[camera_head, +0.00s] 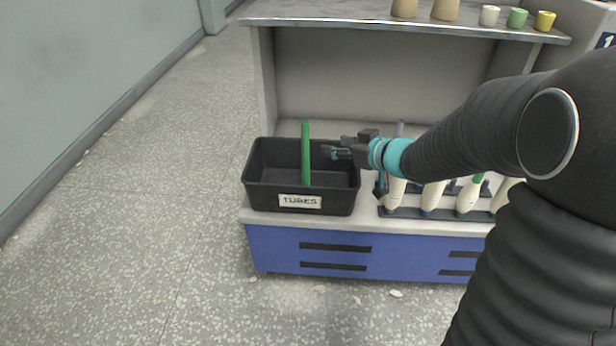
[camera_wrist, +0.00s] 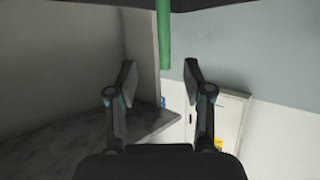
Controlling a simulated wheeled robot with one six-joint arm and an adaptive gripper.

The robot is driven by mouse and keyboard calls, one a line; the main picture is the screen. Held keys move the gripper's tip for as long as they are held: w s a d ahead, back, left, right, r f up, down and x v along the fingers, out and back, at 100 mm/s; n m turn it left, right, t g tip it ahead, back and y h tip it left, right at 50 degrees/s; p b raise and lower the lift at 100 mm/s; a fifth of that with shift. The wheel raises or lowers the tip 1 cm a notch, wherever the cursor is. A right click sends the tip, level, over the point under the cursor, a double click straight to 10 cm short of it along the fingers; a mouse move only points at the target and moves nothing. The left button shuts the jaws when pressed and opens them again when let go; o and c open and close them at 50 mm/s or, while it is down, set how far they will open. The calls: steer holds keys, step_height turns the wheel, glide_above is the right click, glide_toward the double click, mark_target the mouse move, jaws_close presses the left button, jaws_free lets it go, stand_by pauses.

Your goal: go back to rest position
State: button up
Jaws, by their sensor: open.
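My gripper (camera_head: 328,153) is over the right part of a black bin labelled TUBES (camera_head: 262,193), pointing left. A green tube (camera_head: 306,155) stands upright in the bin, its lower end hidden by the front wall. In the head view the fingertips are just right of the tube. In the wrist view my gripper (camera_wrist: 161,82) shows two fingers spread apart with nothing between them. The green tube (camera_wrist: 164,38) shows beyond them at the top, apart from both fingers.
A rack (camera_head: 400,212) with several white bobbins stands right of the bin, partly behind my arm. Cups and cones, including a yellow cup (camera_head: 544,21), stand on the upper shelf (camera_head: 330,14). Open floor (camera_head: 150,220) lies left of the bench.

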steer(key=s+d+r+m+t+h, duration=0.1)
steer(key=s+d+r+m+h, duration=0.3)
steer(key=d, duration=0.3)
steer(key=s+d+r+m+t+h, duration=0.1)
steer(key=s+d+r+m+h, duration=0.15)
steer(key=d+r+h, duration=0.3)
steer(key=s+f+m+g, duration=0.1)
steer(key=s+f+g, duration=0.1)
steer(key=s, duration=0.9)
steer(key=s+f+m+g+p, duration=0.1)
steer(key=s+g, duration=0.3)
steer(key=s, duration=0.8)
steer(key=shift+a+f, duration=0.4)
steer(key=shift+f, duration=0.15)
steer(key=shift+c, duration=0.9)
steer(key=shift+s+a, duration=0.1)
